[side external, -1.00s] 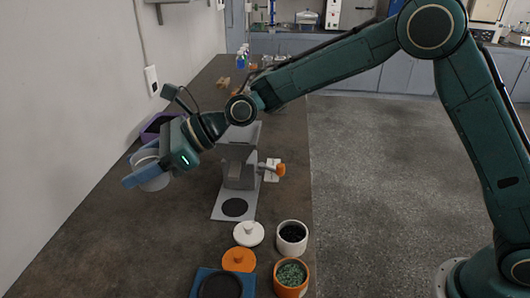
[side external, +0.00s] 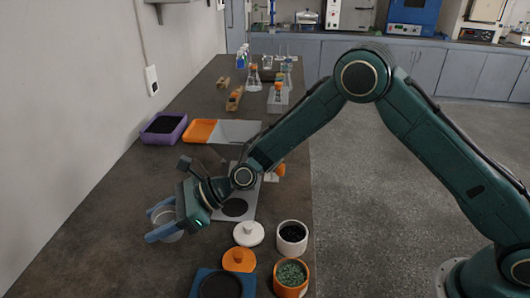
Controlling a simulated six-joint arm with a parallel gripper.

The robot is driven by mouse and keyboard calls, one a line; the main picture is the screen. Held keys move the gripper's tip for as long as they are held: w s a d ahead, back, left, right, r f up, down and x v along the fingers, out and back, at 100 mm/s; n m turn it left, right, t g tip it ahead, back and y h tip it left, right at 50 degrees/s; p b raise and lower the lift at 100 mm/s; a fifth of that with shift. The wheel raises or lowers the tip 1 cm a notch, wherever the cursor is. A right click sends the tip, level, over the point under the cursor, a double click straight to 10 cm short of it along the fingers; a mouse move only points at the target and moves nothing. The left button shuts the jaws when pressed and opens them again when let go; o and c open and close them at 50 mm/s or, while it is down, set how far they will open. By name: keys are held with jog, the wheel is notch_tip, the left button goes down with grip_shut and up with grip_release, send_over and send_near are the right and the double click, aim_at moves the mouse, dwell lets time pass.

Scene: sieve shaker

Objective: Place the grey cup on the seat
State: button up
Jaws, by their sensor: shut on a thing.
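My gripper (side external: 163,221) is shut on the grey cup (side external: 169,224), with its blue fingers on either side of the cup. They are over the left part of the bench, left of the grey stand. A round black disc (side external: 235,207), which looks like the seat, lies on the stand's pale base plate (side external: 222,217). The cup is apart from this disc. My arm hides most of the stand's upright. I cannot tell how high the cup is above the bench.
A white lid (side external: 249,234), an orange lid (side external: 238,260), a white pot of black grains (side external: 292,239) and an orange pot of green grains (side external: 291,279) stand in front. A blue tray (side external: 247,284) is at the near edge. A purple tray (side external: 182,131) is behind.

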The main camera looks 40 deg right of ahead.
jog(key=shift+f, duration=0.65)
jog(key=shift+f, duration=0.1)
jog(key=shift+f, duration=2)
jog(key=shift+f, duration=0.1)
jog(key=o, duration=1.1)
jog(key=shift+v, duration=0.75)
jog(key=v, duration=1)
jog(key=shift+s+d, duration=0.1)
jog(key=shift+d, duration=0.1)
